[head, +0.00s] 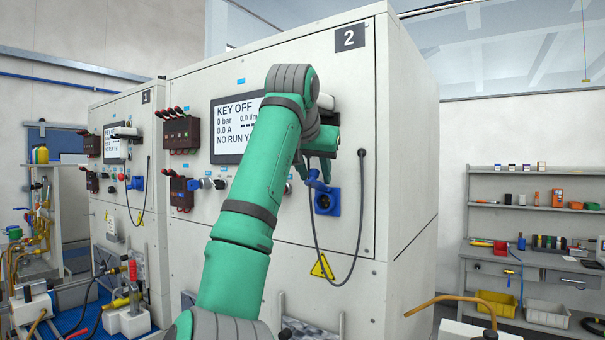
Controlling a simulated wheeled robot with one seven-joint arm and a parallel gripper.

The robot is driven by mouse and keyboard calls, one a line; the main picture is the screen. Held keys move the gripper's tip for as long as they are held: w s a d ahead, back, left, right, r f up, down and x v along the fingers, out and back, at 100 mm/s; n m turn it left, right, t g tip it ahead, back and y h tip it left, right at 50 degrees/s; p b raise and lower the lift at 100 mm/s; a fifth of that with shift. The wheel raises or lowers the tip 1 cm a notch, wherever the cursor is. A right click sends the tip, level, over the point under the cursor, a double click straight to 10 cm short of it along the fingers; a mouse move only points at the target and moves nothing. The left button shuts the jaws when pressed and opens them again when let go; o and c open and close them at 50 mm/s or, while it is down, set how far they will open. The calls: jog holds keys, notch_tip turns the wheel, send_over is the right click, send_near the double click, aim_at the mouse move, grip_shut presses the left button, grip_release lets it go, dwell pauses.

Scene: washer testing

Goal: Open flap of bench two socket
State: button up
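Bench two (395,150) is the near white cabinet with a "2" label. Its blue socket (326,208) sits on the front panel, right of my arm, with a dark round face showing. A blue piece (315,181), which looks like the socket's flap, sticks out from the socket's upper left edge, tilted up. My gripper (308,172) is just above this piece, close to or touching it. My wrist and forearm hide most of the fingers, so I cannot tell whether they are open or holding the piece.
A black cable (361,215) hangs in a loop from the panel beside and below the socket. A screen (236,128) reads "KEY OFF". Bench one (125,215) stands at left. Shelves and a workbench (535,262) are at right.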

jog(key=shift+a, duration=0.1)
jog(key=v, duration=1)
jog(key=shift+s+r, duration=0.2)
jog(key=shift+s, duration=0.15)
jog(key=shift+w+a, duration=0.1)
